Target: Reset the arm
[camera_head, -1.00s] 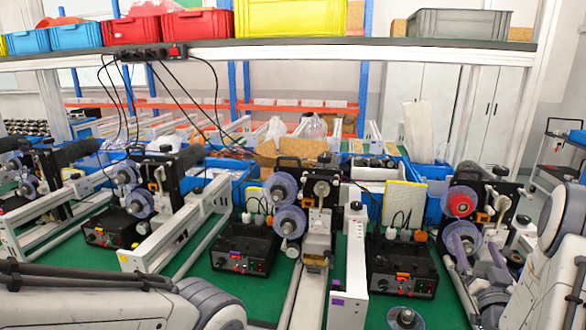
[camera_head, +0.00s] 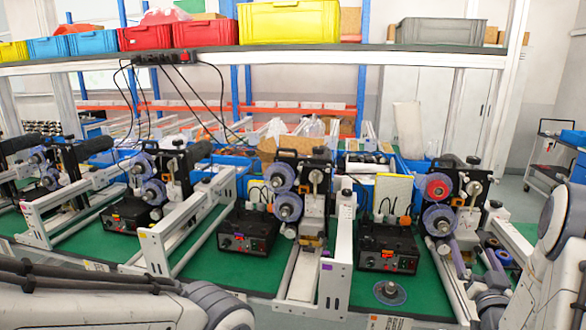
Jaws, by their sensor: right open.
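My right gripper (camera_head: 474,252) is in the lower right, with two purple fingers spread apart and nothing seen between them. It points up toward the rightmost coder machine (camera_head: 465,185), just below its reels. Whether the fingers touch the machine cannot be told. That machine carries an upper reel with a red core (camera_head: 438,189) and a lower purple reel (camera_head: 438,220). My left arm (camera_head: 130,300) crosses the lower left corner, and its gripper is out of the picture. My right arm (camera_head: 560,260) comes in at the right edge.
More coder machines (camera_head: 290,190) stand in a row on the green table (camera_head: 205,250), with white rails and black control boxes (camera_head: 248,232) between them. A loose disc (camera_head: 389,293) lies near the front edge. A shelf (camera_head: 300,55) with coloured bins spans above.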

